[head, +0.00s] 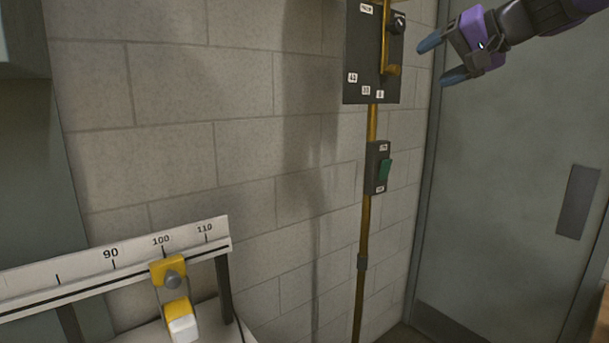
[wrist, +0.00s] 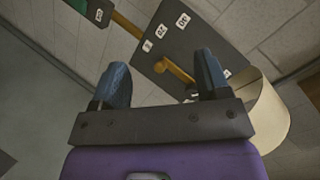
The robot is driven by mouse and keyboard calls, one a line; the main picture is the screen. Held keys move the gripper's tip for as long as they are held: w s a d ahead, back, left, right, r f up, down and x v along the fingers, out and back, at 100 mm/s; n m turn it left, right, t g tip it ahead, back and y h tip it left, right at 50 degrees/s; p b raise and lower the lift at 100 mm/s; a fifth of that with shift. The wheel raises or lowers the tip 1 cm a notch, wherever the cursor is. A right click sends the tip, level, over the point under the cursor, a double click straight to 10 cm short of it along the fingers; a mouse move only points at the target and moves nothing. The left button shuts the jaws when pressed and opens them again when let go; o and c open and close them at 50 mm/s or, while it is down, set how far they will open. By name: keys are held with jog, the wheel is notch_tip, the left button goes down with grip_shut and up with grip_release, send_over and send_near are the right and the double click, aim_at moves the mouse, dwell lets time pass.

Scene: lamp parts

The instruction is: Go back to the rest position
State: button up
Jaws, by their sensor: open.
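My gripper (head: 443,60) is at the upper right in the head view, in front of the grey door and to the right of the dark wall panel. Its two blue fingers are apart with nothing between them. In the wrist view my gripper (wrist: 162,85) is also open and empty. The dark panel (head: 360,60) has white labels and a brass lever (head: 390,68) on its right side. In the wrist view the panel (wrist: 190,45) and the brass lever (wrist: 175,70) appear beyond the fingertips. No contact shows between the fingers and the lever.
A small box with a green switch (head: 385,168) sits below the panel on a brass pipe (head: 362,225). A white scale rail (head: 130,255) with a yellow slider (head: 168,270) stands at the lower left. A grey door (head: 510,170) fills the right. A cream curved object (wrist: 270,120) shows at right in the wrist view.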

jog(key=s+d+f+n+g+h, duration=0.1)
jog(key=s+f+h, duration=0.3)
jog(key=s+f, duration=0.8)
jog(key=s+d+f+n+g+h, duration=0.1)
jog(key=s+d+f+g+h, duration=0.3)
jog(key=s+f, duration=0.8)
jog(key=s, duration=0.3)
jog(key=shift+s+d, duration=0.15)
jog(key=shift+d, duration=0.05)
